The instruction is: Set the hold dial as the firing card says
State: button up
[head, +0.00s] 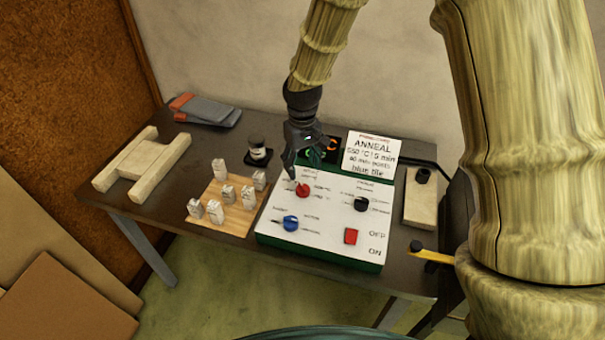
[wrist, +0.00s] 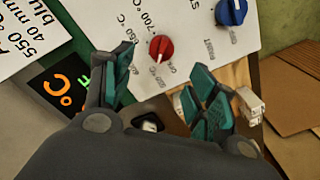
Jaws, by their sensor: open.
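The firing card (head: 370,153) stands behind the control panel (head: 270,228) and reads ANNEAL, 550 °C, 5 min, 40 mm posts, blue tile. The white-topped panel has a red dial (head: 302,190), a black dial (head: 361,204) and a blue dial (head: 290,223). Their titles are too small to read, so I cannot tell for certain which is hold. The red dial (wrist: 161,48) has °C marks in the wrist view. My gripper (head: 291,166) is open and empty above the panel's back left, near the red dial. The black dial is outside the wrist view.
A red rocker switch (head: 351,236) marked OFF and ON sits at the panel's front right. A board with several pale posts (head: 228,193) lies left of the panel.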

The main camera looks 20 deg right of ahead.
aim_at(361, 204)
jog(key=k, duration=1)
